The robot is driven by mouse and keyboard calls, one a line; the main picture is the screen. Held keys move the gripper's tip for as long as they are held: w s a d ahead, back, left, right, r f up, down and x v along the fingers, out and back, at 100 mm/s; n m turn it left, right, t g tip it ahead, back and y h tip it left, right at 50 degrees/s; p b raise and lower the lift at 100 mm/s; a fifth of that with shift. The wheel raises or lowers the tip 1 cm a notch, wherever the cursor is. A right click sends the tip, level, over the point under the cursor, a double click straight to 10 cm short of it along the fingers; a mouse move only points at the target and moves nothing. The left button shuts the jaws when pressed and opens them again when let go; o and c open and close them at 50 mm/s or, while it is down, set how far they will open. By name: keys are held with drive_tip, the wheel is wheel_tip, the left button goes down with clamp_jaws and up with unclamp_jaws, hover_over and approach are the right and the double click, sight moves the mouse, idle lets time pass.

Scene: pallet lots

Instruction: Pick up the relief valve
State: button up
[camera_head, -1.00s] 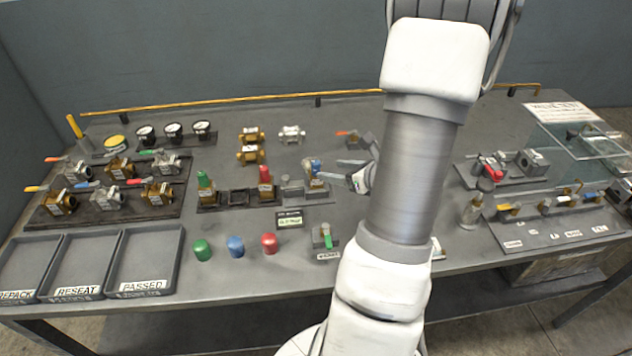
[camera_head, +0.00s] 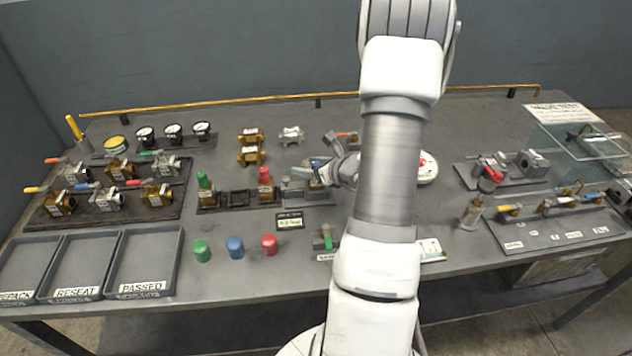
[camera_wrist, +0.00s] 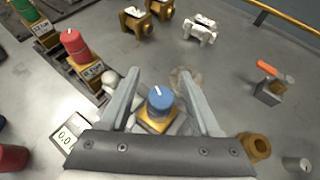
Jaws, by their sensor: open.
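The relief valve with a blue cap (camera_wrist: 160,99) and a brass body stands upright on the bench fixture. In the wrist view it sits between the two fingers of my gripper (camera_wrist: 160,76), which is open around it. I see space between each finger and the cap. In the head view my gripper (camera_head: 313,158) is at the valve, which it partly hides. A red-capped valve (camera_wrist: 76,47) and a green-capped valve (camera_wrist: 26,12) stand in a rack to the left.
A small display (camera_head: 289,222) sits in front of the fixture. Loose green (camera_head: 201,250), blue (camera_head: 235,246) and red (camera_head: 269,244) caps stand near the front edge. Labelled trays (camera_head: 146,262) lie at left. Brass fittings (camera_head: 250,155) are behind. An orange-handled valve (camera_wrist: 268,88) is right of the gripper.

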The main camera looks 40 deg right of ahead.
clamp_jaws()
idle(1.3)
